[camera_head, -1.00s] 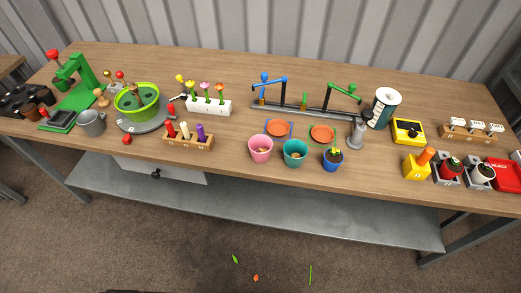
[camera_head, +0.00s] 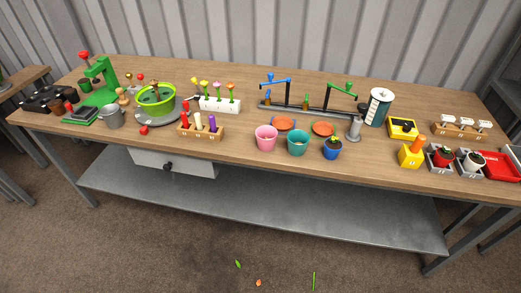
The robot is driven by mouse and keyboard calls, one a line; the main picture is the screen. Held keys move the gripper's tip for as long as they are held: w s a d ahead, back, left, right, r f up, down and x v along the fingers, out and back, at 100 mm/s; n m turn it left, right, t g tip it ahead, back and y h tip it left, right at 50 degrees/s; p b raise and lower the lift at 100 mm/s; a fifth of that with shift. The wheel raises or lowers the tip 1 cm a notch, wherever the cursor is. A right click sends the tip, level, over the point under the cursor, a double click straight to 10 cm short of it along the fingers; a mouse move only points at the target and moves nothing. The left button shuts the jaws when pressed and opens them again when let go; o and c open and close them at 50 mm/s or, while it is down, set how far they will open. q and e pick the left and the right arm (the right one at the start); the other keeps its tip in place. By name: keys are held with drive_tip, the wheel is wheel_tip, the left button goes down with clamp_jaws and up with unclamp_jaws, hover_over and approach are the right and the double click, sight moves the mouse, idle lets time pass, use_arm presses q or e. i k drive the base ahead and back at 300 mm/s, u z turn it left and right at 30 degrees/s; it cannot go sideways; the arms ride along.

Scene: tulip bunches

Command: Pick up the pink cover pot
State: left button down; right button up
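The pink cover pot (camera_head: 266,138) stands upright near the front edge of the wooden table, in the middle of the head view. Neither of my grippers shows in the head view.
The wooden table (camera_head: 240,153) has a bare front strip. Orange saucers (camera_head: 323,129) lie behind the pots. A wooden block (camera_head: 201,133) with coloured pegs stands to the left. A grey cylinder (camera_head: 354,130) stands to the right. A shelf (camera_head: 260,205) is below.

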sight(269, 131)
drive_tip(key=u, duration=0.95)
drive_tip(key=i, duration=0.65)
drive_tip(key=z, duration=0.8)
